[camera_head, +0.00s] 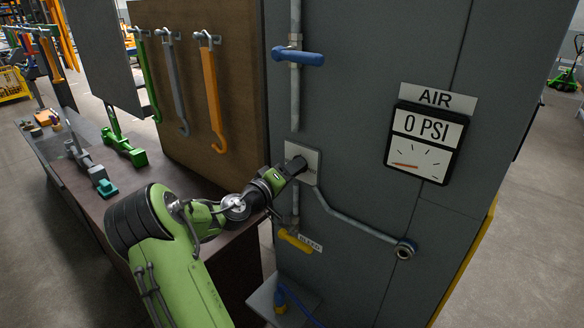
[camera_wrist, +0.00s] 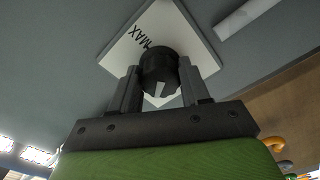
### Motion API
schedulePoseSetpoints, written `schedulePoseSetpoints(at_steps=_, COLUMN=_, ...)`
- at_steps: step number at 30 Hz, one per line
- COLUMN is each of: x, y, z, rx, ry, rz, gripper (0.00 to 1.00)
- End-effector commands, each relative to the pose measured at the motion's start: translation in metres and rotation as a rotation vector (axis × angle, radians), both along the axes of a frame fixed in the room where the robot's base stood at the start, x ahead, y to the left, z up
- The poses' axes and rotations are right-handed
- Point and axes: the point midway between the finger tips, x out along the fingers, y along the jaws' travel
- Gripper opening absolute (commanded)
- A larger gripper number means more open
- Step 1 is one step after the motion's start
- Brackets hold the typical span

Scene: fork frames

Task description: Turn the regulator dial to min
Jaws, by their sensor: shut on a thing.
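The regulator dial is a black round knob (camera_wrist: 158,68) with a pale pointer mark, set on a white square plate (camera_head: 313,158) on the grey cabinet wall. In the wrist view the plate carries the word MAX (camera_wrist: 139,38) near the knob; no MIN label is visible. My gripper (camera_wrist: 158,88) is shut on the knob, one finger on each side. In the head view my gripper (camera_head: 297,166) reaches the plate from the left and hides most of the knob. The gauge (camera_head: 421,139) under the AIR sign reads 0 PSI, with a red needle pointing left.
A blue valve handle (camera_head: 298,57) is on the pipe above the plate. A yellow handle (camera_head: 295,240) beside a BLEED label is below. A pipe runs right to a round fitting (camera_head: 404,249). Hooks hang on the brown board (camera_head: 190,110) at left. A bench stands below it.

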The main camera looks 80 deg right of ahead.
Motion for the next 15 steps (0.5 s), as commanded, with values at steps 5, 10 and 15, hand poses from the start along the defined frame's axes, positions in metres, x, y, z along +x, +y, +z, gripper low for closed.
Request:
schedulePoseSetpoints(at_steps=5, x=0.0006, y=0.0005, z=0.0019, rx=0.069, ry=0.154, rz=0.001, gripper=0.16)
schedulePoseSetpoints(at_steps=10, x=0.0002, y=0.0004, z=0.0022, rx=0.135, ry=0.304, rz=0.001, gripper=0.16)
schedulePoseSetpoints(at_steps=15, x=0.0004, y=0.0005, z=0.0031, rx=0.199, ry=0.451, rz=0.002, gripper=0.16)
